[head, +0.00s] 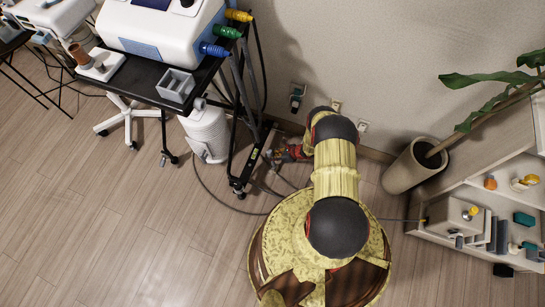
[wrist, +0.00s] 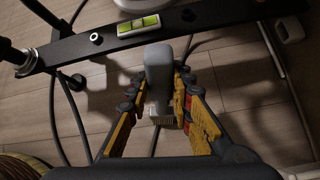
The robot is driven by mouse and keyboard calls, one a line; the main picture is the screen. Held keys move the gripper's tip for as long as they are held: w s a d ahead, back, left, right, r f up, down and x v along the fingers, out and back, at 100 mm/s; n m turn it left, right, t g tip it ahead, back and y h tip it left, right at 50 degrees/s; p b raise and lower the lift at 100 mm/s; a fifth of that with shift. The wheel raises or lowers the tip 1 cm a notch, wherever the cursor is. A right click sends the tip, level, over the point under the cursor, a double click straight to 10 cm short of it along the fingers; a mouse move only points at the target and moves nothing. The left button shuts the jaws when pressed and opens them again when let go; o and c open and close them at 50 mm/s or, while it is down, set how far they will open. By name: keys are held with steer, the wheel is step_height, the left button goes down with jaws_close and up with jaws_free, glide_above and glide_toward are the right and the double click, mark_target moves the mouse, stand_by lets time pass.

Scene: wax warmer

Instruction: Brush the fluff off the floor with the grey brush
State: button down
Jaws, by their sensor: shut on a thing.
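The grey brush (wrist: 159,68) is between the fingers of my gripper (wrist: 163,88) in the wrist view. Its rounded grey body points away from me, and a paler, bristle-like end shows low between the fingers. The fingers are shut on it from both sides. In the head view, my gripper (head: 287,153) is low by the wall, to the right of the black stand's foot, partly hidden by my arm. The brush is too small to tell there. I cannot make out any fluff on the wooden floor (head: 110,220) in either view.
A black bar (wrist: 95,42) with a green level crosses the wrist view just beyond the brush. Cables (head: 215,197) lie on the floor. A white canister (head: 206,135) stands under the black table. A plant pot (head: 410,167) and shelf (head: 460,245) stand right.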

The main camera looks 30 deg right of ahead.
steer(key=shift+s+a+p, duration=0.3)
steer(key=shift+s+a, duration=0.1)
steer(key=shift+a, duration=0.3)
steer(key=shift+s+a+p, duration=0.35)
steer(key=shift+s+a, duration=0.1)
steer(key=shift+a, duration=0.25)
steer(key=shift+s+a+p, duration=0.3)
steer(key=shift+s+a, duration=0.1)
steer(key=shift+a, duration=0.3)
steer(key=shift+w, duration=0.1)
steer(key=shift+w+a+b, duration=0.7)
steer(key=shift+w+a, duration=0.35)
steer(key=shift+w, duration=0.2)
steer(key=shift+w+d, duration=0.4)
steer(key=shift+d, duration=0.3)
steer(key=shift+w+d, duration=0.4)
steer(key=shift+d, duration=0.3)
steer(key=shift+w+d, duration=0.4)
steer(key=shift+d, duration=0.3)
steer(key=shift+a, duration=0.1)
